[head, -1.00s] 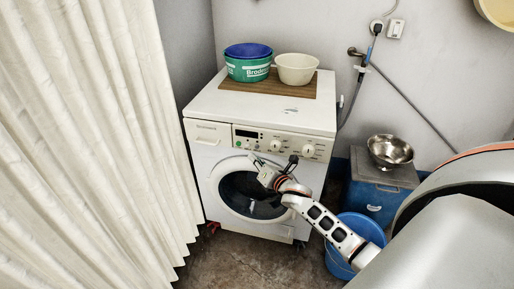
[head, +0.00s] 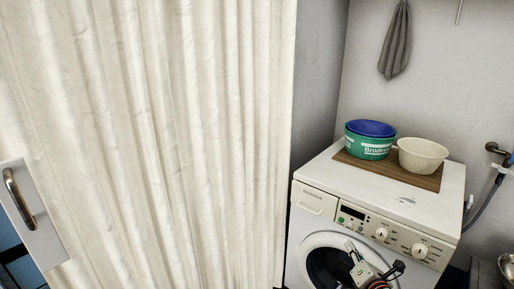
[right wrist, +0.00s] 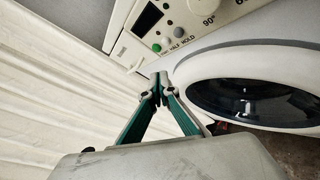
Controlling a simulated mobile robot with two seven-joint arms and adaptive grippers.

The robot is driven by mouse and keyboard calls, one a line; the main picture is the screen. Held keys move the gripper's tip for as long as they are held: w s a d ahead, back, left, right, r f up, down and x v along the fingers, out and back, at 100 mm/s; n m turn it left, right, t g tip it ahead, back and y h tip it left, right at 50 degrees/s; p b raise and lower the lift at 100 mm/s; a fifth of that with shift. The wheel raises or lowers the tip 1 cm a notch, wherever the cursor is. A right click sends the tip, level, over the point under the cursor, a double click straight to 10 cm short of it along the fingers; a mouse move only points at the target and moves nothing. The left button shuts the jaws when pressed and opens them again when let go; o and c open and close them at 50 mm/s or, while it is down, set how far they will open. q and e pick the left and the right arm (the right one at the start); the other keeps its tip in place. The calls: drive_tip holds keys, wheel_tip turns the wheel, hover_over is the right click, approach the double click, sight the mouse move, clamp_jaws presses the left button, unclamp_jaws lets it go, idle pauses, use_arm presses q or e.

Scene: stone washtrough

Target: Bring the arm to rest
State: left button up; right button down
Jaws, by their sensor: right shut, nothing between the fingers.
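My right gripper (head: 353,250) is in front of the washing machine's round door (head: 312,242), low in the head view. In the right wrist view the two fingers of my right gripper (right wrist: 158,88) meet at their tips with nothing between them. The door (right wrist: 185,75), with its dark glass, lies to the right of the fingers there and looks closed. I cannot tell from these views how far the fingertips are from the machine. Most of my right arm is cut off by the lower edge of the head view. My left gripper is not in view.
The white washing machine (head: 430,200) carries a brown board (head: 427,182) with a green tub (head: 368,148), a blue one inside it, and a cream bowl (head: 422,156). A pale curtain (head: 150,130) hangs left. A white panel with a metal handle (head: 18,198) stands far left.

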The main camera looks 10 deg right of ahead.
use_arm(q)
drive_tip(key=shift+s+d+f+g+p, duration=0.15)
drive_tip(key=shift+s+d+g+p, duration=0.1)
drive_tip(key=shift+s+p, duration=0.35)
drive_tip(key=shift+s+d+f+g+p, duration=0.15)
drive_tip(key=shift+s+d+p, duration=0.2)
drive_tip(key=shift+p, duration=0.3)
use_arm(e)
drive_tip(key=s+a+f+m+g+y, duration=0.1)
drive_tip(key=s+a+f+m+g, duration=0.1)
drive_tip(key=s+a+m, duration=0.5)
drive_tip(key=s+a+f+m+g+y, duration=0.1)
drive_tip(key=s+a+f+m, duration=0.4)
drive_tip(key=s, duration=0.9)
drive_tip(key=s+a+f+m+g+y, duration=0.1)
drive_tip(key=s+a+f+m, duration=0.3)
drive_tip(key=s+a+m, duration=0.4)
drive_tip(key=s+m+g, duration=0.1)
drive_tip(key=s+m, duration=0.2)
drive_tip(key=shift+a+g+y, duration=0.3)
drive_tip(key=shift+y, duration=0.1)
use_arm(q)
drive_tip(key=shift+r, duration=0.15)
